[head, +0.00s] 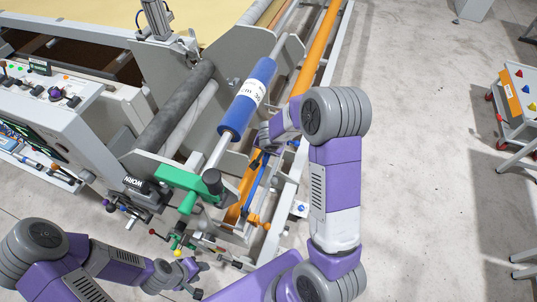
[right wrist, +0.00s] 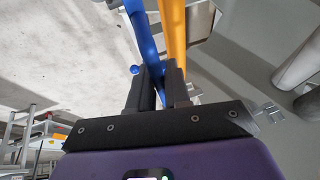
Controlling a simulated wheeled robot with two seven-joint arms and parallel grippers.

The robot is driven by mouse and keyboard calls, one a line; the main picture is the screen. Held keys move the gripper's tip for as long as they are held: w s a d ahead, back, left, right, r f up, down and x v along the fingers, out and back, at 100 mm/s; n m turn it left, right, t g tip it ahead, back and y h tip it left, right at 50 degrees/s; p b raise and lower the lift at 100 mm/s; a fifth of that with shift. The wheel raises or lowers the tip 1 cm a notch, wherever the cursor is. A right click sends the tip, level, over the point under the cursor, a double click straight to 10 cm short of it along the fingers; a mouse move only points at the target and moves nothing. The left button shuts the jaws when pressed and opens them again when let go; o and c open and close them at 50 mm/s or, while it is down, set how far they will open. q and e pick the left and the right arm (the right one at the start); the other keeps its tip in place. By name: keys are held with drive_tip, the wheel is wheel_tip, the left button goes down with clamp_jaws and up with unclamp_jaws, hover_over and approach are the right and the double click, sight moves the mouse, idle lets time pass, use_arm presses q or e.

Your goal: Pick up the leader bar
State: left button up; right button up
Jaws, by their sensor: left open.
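A slim blue bar (head: 258,181), which may be the leader bar, slants beside the long orange tube (head: 318,47) along the machine's right side. In the right wrist view the blue bar (right wrist: 138,22) runs down between the dark fingers of my right gripper (right wrist: 160,78), with the orange tube (right wrist: 174,30) just beside it. I cannot tell whether the fingers touch the bar. In the head view my right gripper is mostly hidden by its own wrist. My left gripper (head: 194,268) is open at the lower left, near the machine's front end and apart from the blue bar.
A blue roll (head: 240,110) on a metal shaft lies above the bar. A green bracket (head: 185,185) and several small handles stick out at the machine's front end. A control panel (head: 55,95) stands at left. A cart (head: 515,92) stands at far right; the floor between is clear.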

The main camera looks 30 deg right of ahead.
clamp_jaws()
drive_tip(key=shift+r, duration=0.1)
drive_tip(key=shift+r+p, duration=0.45)
drive_tip(key=shift+p, duration=0.05)
wheel_tip(320, 180, up, 3)
drive_tip(key=shift+f+p, duration=0.1)
drive_tip(key=shift+p, duration=1.1)
drive_tip(key=s+a+b, duration=0.3)
drive_tip(key=s+b, duration=0.4)
drive_tip(key=s, duration=0.1)
drive_tip(key=s+a+b, duration=0.4)
drive_tip(key=s+b, duration=0.3)
drive_tip(key=s, duration=0.1)
drive_tip(key=shift+s+a+f, duration=0.15)
drive_tip(key=shift+a+f, duration=0.05)
drive_tip(key=shift+s, duration=0.1)
